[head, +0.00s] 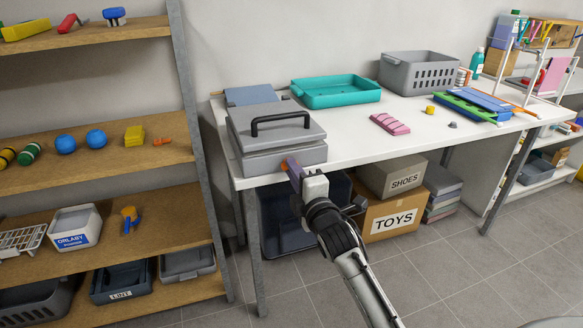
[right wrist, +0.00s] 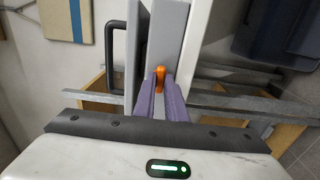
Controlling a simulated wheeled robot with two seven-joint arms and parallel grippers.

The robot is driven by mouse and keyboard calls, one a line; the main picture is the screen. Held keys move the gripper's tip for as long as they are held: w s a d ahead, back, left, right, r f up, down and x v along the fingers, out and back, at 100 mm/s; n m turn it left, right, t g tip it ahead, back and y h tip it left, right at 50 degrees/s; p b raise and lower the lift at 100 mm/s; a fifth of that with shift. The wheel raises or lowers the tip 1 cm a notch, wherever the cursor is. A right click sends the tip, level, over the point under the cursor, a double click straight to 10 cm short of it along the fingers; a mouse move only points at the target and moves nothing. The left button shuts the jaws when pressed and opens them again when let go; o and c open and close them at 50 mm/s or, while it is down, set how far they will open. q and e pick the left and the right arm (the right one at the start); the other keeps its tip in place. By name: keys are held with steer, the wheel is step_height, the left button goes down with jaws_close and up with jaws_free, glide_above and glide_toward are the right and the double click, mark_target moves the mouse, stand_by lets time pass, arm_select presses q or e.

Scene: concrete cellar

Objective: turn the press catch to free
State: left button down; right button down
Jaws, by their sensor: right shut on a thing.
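The grey press (head: 275,130) stands at the left front corner of the white table, its lid down and a black handle (head: 280,121) on top. Its orange catch (right wrist: 161,75) shows in the right wrist view on the press's front side, between my purple fingertips. My right gripper (head: 290,166) is at the press's front edge, shut on the catch. In the head view my gripper hides the catch. In the wrist view the press (right wrist: 170,22) runs up the picture, with the handle at its left. I cannot tell the catch's exact angle. My left gripper is out of view.
A teal tray (head: 337,91), a grey basket (head: 418,73) and a pink block (head: 390,124) are on the table (head: 350,143). Below are a dark bin (head: 285,232) and the TOYS box (head: 395,218). Shelves (head: 165,188) stand at the left. Floor (head: 440,285) at the right front is clear.

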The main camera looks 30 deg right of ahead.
steer(key=shift+n+p, duration=0.9)
steer(key=shift+n, duration=1.4)
steer(key=n+p, duration=0.1)
steer(key=n, duration=0.3)
steer(key=shift+n, duration=0.3)
